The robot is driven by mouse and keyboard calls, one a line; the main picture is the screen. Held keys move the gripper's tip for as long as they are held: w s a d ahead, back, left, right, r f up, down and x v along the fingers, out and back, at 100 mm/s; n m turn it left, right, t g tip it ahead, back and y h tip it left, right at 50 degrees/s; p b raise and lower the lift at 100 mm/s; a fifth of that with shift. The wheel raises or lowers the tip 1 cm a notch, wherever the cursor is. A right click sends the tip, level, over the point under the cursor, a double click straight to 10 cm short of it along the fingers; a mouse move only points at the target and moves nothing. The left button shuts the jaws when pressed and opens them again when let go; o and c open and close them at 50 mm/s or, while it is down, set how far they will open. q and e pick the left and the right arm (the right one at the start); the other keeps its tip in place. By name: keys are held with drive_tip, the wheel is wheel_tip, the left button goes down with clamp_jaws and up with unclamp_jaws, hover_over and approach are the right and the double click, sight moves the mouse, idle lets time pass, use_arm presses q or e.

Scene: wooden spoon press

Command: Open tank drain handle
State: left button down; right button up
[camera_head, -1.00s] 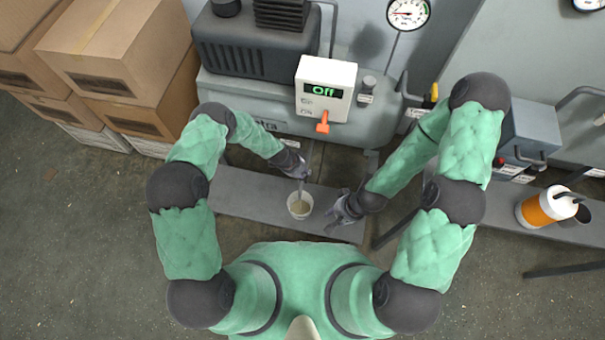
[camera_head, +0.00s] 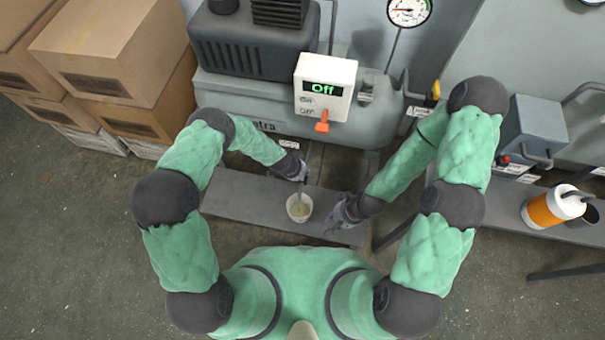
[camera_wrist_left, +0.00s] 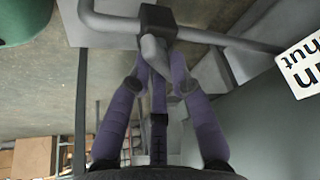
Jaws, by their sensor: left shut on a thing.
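The grey drain handle (camera_wrist_left: 154,50) hangs from a dark valve block on a pipe in the left wrist view. My left gripper (camera_wrist_left: 155,72) has its purple-grey fingers shut around it. In the head view my left gripper (camera_head: 299,177) is under the front edge of the grey tank (camera_head: 345,118), just above a pale cup (camera_head: 299,207); the handle is too small to make out there. My right gripper (camera_head: 333,216) is open and empty, just right of the cup.
The cup stands on a low grey bench (camera_head: 235,196). Cardboard boxes (camera_head: 115,55) are stacked at left. An orange-and-white bottle (camera_head: 552,207) stands at right.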

use_arm(q)
drive_tip(key=c, duration=1.1)
unclamp_jaws()
drive_tip(key=v, duration=1.2)
drive_tip(key=shift+w, duration=0.1)
